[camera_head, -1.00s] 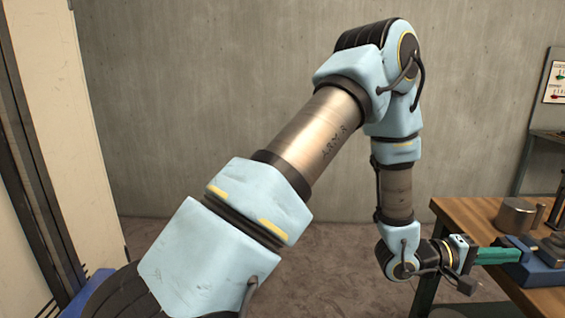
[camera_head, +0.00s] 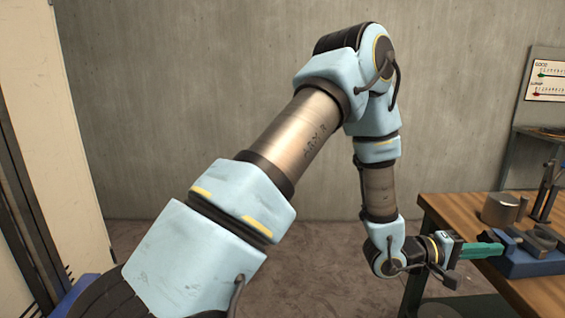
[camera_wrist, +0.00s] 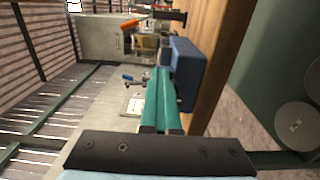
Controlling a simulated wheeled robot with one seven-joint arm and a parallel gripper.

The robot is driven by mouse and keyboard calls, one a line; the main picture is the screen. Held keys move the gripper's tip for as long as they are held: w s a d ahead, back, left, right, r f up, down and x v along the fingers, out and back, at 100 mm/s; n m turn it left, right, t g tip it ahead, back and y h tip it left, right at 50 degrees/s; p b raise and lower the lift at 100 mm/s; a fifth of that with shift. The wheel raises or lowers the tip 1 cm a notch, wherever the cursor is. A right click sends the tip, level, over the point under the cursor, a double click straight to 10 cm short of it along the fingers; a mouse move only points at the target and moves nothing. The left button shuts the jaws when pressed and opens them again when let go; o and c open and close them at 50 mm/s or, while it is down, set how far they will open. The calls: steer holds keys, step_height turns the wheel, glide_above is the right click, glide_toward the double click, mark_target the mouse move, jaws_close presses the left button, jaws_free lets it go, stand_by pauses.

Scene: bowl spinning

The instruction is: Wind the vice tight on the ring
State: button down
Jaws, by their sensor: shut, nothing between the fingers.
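The blue vice (camera_head: 530,264) sits at the near edge of the wooden bench, at the right of the head view. Its blue body also shows in the wrist view (camera_wrist: 188,64), beyond my fingers. My gripper (camera_head: 500,250) has green fingers, closed together and empty, pointing at the vice's near side. In the wrist view the fingers (camera_wrist: 160,72) reach up to the vice, beside a thin bar with a blue end (camera_wrist: 128,77). Whether they touch it I cannot tell. I cannot make out the ring; the vice's jaws are small and partly hidden.
A metal cylinder (camera_head: 499,209) stands on the bench (camera_head: 450,207) behind the vice. A dark upright tool (camera_head: 546,190) stands at the far right. The floor left of the bench is clear.

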steer(key=shift+f, duration=0.5)
steer(key=shift+f+b, duration=0.25)
steer(key=shift+b, duration=0.15)
steer(key=shift+w+f, duration=0.1)
steer(key=shift+f, duration=0.25)
steer(key=shift+w+f+b, duration=0.1)
steer(key=shift+f+b, duration=0.1)
steer(key=shift+b, duration=0.2)
steer(key=shift+s+f, duration=0.15)
steer(key=shift+s, duration=0.2)
steer(key=a, duration=0.6)
steer(key=shift+w, duration=0.1)
